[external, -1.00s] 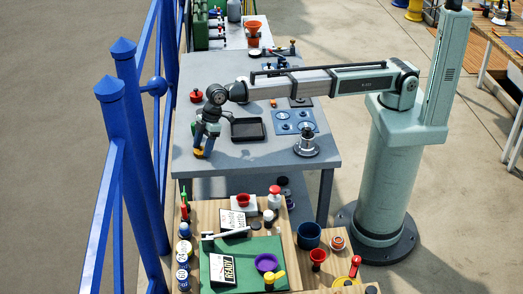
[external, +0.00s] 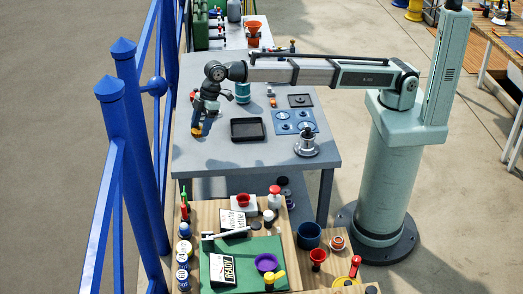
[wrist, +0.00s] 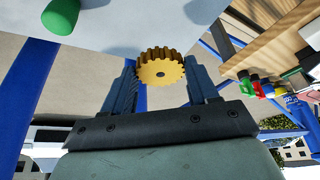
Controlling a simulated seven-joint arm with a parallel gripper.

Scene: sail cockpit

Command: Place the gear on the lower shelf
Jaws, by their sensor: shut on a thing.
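The lower shelf (external: 222,188) is a grey surface under the tabletop, mostly hidden by the top. My gripper is above the tabletop level.
The tabletop holds a black tray (external: 248,130), a blue plate with knobs (external: 294,121), a silver fitting (external: 307,143) and a teal canister (external: 242,92). A blue railing (external: 125,140) runs close on the left. A cluttered wooden bench (external: 285,225) stands in front.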

